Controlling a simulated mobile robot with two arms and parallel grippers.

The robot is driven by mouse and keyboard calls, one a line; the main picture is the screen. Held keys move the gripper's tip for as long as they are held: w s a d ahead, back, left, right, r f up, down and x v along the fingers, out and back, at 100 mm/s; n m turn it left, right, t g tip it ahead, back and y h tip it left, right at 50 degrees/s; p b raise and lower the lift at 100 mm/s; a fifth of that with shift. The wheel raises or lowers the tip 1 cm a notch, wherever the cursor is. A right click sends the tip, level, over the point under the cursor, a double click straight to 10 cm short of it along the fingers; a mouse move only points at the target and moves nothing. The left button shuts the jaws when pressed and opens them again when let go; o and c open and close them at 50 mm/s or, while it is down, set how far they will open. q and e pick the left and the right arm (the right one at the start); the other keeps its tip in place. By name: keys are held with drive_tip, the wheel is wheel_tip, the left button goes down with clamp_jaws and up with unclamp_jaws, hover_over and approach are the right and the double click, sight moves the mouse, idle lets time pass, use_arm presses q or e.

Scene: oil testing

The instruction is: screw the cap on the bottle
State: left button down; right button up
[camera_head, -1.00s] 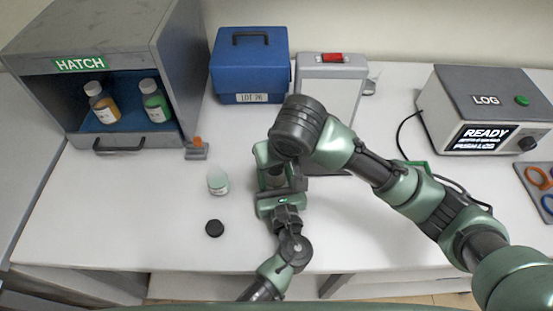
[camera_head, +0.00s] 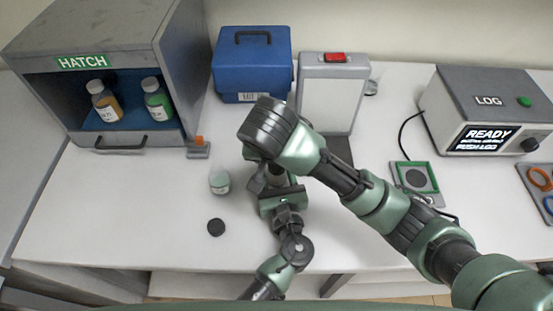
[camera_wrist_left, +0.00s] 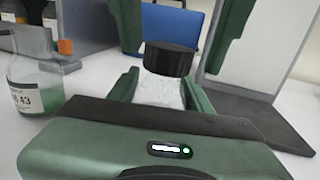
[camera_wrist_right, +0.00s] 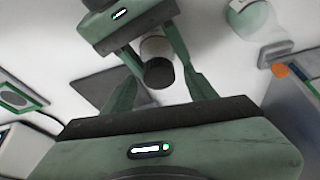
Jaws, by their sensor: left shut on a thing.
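My left gripper (camera_wrist_left: 160,95) is shut on a small bottle (camera_wrist_left: 160,88) with a whitish label, held upright. A black cap (camera_wrist_left: 170,58) sits on its top; how tight it is cannot be told. My right gripper (camera_wrist_right: 160,80) is above, pointing down, its fingers apart on either side of the cap (camera_wrist_right: 159,73) with gaps. A second bottle (camera_head: 220,182), with pale green liquid and no cap, stands on the table to the left. A loose black cap (camera_head: 216,227) lies in front of it.
The hatch box (camera_head: 120,60) at back left holds two capped bottles. A blue case (camera_head: 252,68) and a grey panel device (camera_head: 333,90) stand behind my grippers. A green-framed pad (camera_head: 416,178) and the LOG device (camera_head: 485,105) are at right. The front left table is clear.

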drive_tip(key=shift+r, duration=2.25)
drive_tip(key=shift+c, duration=0.4)
